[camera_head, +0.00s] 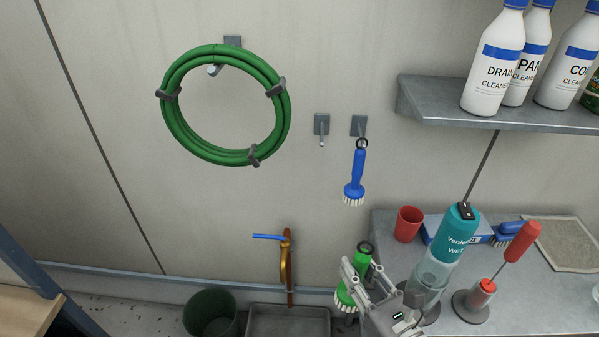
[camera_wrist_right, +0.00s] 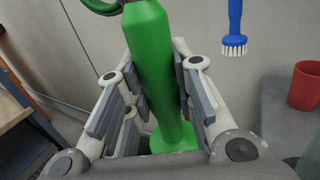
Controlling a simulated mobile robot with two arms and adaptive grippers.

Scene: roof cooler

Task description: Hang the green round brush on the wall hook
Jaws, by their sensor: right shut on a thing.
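The green round brush (camera_head: 345,298) is in my right gripper (camera_head: 366,283), low in front of the wall. Its dark ring loop is at the top and its pale bristles point down. In the right wrist view the green handle (camera_wrist_right: 150,62) stands between the fingers of the right gripper (camera_wrist_right: 150,95), which are shut on it. An empty wall hook (camera_head: 321,128) is above and to the left of the brush. A second wall hook (camera_head: 358,124) beside it holds a blue brush (camera_head: 355,178), also seen in the right wrist view (camera_wrist_right: 235,30). My left gripper is not in view.
A green hose coil (camera_head: 225,105) hangs at the upper left. A shelf (camera_head: 440,105) with white bottles is at the upper right. The counter (camera_head: 550,305) below holds a red cup (camera_head: 408,224), a teal bottle (camera_head: 455,235) and a red-handled tool (camera_head: 522,242).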

